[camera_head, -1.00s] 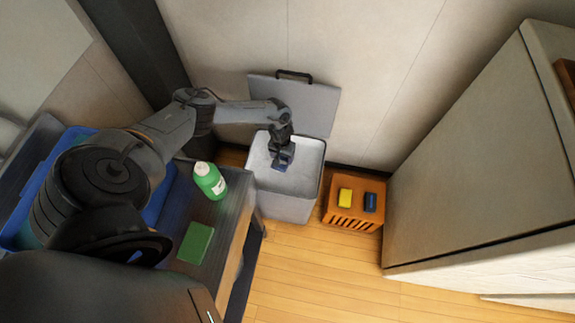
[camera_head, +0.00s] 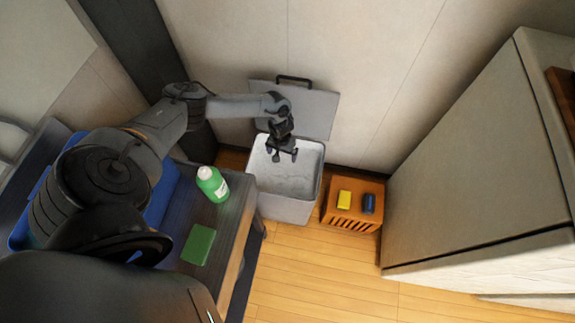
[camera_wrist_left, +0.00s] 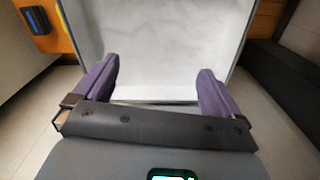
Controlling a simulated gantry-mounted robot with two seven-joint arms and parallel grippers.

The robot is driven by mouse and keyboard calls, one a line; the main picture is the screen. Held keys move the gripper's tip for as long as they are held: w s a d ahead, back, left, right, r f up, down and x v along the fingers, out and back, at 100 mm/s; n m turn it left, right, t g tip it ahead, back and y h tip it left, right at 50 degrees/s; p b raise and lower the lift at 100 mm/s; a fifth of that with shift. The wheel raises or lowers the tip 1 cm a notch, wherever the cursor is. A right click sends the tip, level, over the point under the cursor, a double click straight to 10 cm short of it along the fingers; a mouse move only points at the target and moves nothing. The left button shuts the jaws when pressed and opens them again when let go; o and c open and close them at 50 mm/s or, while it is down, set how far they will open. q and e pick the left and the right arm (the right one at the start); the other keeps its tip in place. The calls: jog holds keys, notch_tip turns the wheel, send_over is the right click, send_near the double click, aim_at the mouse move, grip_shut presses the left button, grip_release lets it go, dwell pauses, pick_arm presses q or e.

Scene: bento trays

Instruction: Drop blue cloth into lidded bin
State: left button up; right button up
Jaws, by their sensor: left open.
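The lidded bin (camera_head: 285,207) is a light grey box on the floor, with its grey lid (camera_head: 318,112) standing open against the wall. My left gripper (camera_head: 282,155) is over the bin's mouth, open and empty. In the left wrist view its two purple fingers stand wide apart (camera_wrist_left: 157,72), with the bin's pale inner wall (camera_wrist_left: 155,40) behind them. No blue cloth shows between the fingers, and I cannot make it out inside the bin; the lower part of the bin is partly hidden by the gripper. My right gripper is not in view.
A dark table at left holds a green bottle (camera_head: 213,184), a green pad (camera_head: 197,245) and a blue tray (camera_head: 160,205). An orange slatted crate (camera_head: 348,222) right of the bin bears a yellow block (camera_head: 344,200) and a dark blue block (camera_head: 369,204). A large cabinet stands at right.

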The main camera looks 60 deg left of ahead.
pick_arm(q)
jog(key=shift+r+p, duration=0.75)
jog(key=shift+r, duration=2)
